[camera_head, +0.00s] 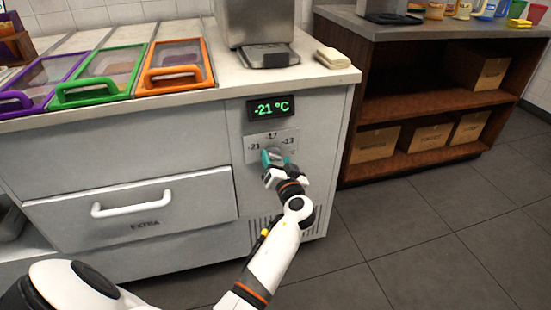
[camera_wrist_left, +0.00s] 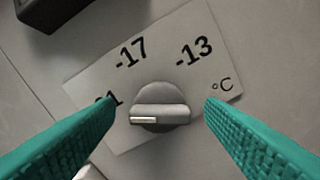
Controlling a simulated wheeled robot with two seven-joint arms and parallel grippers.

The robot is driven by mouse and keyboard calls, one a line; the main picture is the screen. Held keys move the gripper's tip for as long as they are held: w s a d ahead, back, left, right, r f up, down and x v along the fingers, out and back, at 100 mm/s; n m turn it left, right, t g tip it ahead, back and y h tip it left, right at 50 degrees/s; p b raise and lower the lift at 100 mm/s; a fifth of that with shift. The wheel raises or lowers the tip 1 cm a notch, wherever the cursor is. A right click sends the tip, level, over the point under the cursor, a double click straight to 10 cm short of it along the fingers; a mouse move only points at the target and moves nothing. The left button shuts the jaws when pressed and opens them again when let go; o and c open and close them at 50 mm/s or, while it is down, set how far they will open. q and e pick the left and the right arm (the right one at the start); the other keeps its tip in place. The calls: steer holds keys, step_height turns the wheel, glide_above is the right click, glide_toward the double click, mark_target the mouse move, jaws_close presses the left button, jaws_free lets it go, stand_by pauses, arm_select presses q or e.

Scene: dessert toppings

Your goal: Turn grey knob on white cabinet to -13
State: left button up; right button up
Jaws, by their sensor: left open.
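The white cabinet (camera_head: 190,131) has a display (camera_head: 270,107) reading -21 °C. Below it is a label plate (camera_head: 259,143) marked -21, -17 and -13. The grey knob (camera_wrist_left: 160,107) sits on the lower part of this plate in the left wrist view, with its pale indicator mark pointing left, toward the partly hidden -21. My left gripper (camera_head: 273,158) is in front of the knob. Its teal fingers are open, one on each side of the knob with gaps between, not touching it. In the head view the gripper mostly hides the knob. My right gripper is out of view.
A drawer with a white handle (camera_head: 131,204) is left of the dial. Topping bins with purple, green (camera_head: 98,80) and orange (camera_head: 178,73) lids are set in the counter above. A dark shelf unit (camera_head: 424,100) stands to the right. Floor at the lower right is clear.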

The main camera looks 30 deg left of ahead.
arm_select(q)
steer(key=shift+x, duration=1.05)
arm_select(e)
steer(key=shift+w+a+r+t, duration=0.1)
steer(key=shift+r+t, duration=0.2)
arm_select(q)
steer(key=c, duration=1)
